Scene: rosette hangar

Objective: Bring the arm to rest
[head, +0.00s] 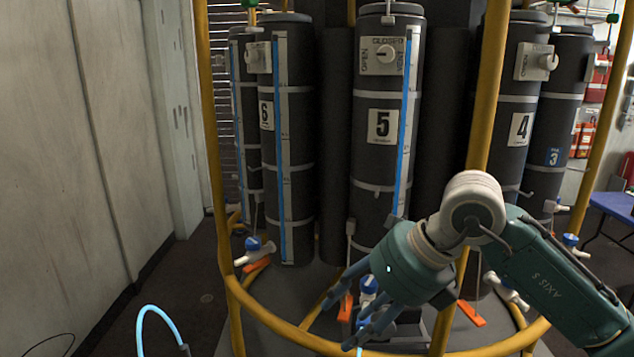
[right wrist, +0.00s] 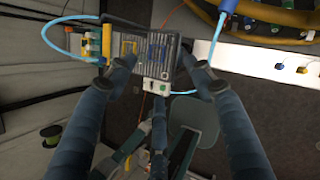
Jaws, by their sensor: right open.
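My right arm (head: 500,225) reaches in from the right, with a pale joint and a green wrist. My right gripper (head: 342,318) is in front of the lower part of the rack, with its dark blue fingers pointing down and left. My left gripper is not in view.
A yellow tube frame (head: 262,312) surrounds tall dark cylinders, including number 5 (head: 380,170) and number 6 (head: 290,190). Blue-topped valves and orange handles (head: 470,313) sit low, close to my right gripper. A blue hose (head: 158,312) loops at bottom left. The floor (head: 175,285) at left looks mostly clear.

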